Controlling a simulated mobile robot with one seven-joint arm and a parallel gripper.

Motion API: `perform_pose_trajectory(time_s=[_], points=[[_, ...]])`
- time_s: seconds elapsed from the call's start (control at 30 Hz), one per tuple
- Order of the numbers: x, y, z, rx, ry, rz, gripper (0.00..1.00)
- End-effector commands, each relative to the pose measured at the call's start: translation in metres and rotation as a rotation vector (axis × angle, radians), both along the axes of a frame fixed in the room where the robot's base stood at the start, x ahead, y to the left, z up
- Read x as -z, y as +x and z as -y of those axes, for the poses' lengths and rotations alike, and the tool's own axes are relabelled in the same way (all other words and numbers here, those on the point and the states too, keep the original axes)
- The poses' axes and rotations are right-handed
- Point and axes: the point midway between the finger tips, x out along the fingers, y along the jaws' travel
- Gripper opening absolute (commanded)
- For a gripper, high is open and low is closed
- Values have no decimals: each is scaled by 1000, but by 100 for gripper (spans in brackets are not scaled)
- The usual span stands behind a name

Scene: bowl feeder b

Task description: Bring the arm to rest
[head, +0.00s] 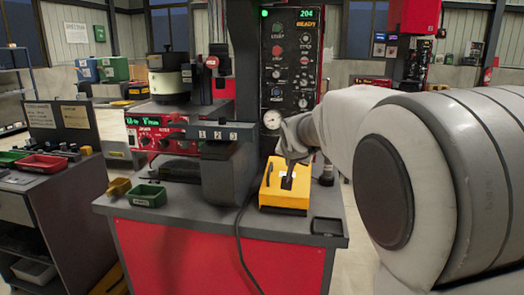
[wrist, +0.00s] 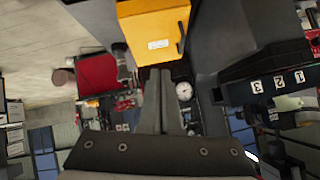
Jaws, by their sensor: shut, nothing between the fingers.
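My arm comes in from the right of the head view, and my gripper (head: 289,166) points down in front of or over a yellow box (head: 290,199) on the bench; the gap between them is hard to judge. In the wrist view my gripper (wrist: 161,74) has its two grey fingers together with nothing between them. The yellow box (wrist: 152,32) shows beyond the fingertips there, with a white label and a dark handle.
The grey-topped red bench (head: 225,222) carries a green bin (head: 149,195), a small yellow bin (head: 118,188), a dark tray (head: 326,226) and a red control unit (head: 155,137). A black control panel (head: 291,55) stands behind my gripper. A dark cable (head: 240,238) hangs over the front edge.

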Motion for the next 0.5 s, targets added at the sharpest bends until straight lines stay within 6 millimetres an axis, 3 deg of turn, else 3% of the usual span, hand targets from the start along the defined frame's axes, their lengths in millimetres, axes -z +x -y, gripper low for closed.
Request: perform_pose_trajectory(time_s=[0.03, 0.2, 0.5], points=[[-4, -21, 14, 1, 8, -26, 0], [-4, -91, 40, -33, -1, -123, 0], [10, -223, 58, -146, -60, -261, 0]])
